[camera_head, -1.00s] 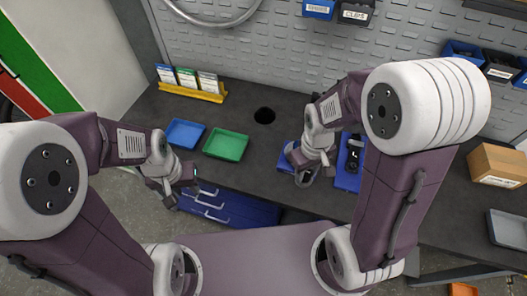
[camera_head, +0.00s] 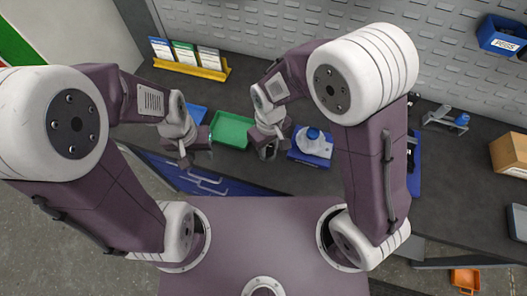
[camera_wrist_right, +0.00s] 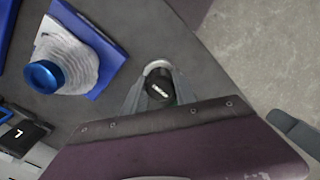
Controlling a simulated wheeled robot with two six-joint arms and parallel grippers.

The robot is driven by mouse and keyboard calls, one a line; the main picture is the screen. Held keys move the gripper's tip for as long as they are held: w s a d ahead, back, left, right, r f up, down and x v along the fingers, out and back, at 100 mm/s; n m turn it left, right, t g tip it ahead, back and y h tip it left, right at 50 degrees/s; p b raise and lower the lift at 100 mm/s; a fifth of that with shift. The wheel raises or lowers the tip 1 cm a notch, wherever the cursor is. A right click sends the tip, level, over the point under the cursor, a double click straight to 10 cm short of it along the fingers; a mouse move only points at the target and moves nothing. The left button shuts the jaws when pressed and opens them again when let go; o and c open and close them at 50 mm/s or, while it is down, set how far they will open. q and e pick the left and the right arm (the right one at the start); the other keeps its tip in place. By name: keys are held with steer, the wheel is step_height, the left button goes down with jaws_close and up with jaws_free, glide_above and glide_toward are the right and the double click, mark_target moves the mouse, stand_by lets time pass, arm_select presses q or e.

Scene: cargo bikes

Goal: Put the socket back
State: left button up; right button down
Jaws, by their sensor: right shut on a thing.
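My right gripper (camera_head: 267,150) is over the bench, beside the green tray (camera_head: 232,130). In the right wrist view its fingers (camera_wrist_right: 158,92) are shut on a dark, round socket (camera_wrist_right: 160,87) with a small white marking. In the head view the socket is too hidden to make out. My left gripper (camera_head: 184,160) hangs near the bench's front edge, in front of a blue tray (camera_head: 198,113). I cannot tell whether it is open, and I see nothing clearly in it.
A blue mat (camera_head: 296,155) bears a white pad with a blue-topped thing (camera_head: 312,134). My right arm partly hides another blue tray (camera_head: 415,165). A metal stand (camera_head: 436,116), cardboard box (camera_head: 510,152) and yellow card rack (camera_head: 190,69) are on the bench.

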steer(key=shift+w+a+f, duration=0.15)
steer(key=shift+a+f, duration=0.2)
steer(key=shift+a, duration=0.35)
steer(key=shift+w+f, duration=0.1)
steer(key=shift+f, duration=2)
steer(key=shift+f, duration=0.1)
steer(key=c, duration=1)
jaws_free()
step_height(320, 180, up, 12)
steer(key=shift+r+p, duration=0.15)
steer(key=shift+p, duration=0.3)
steer(key=shift+d, duration=0.1)
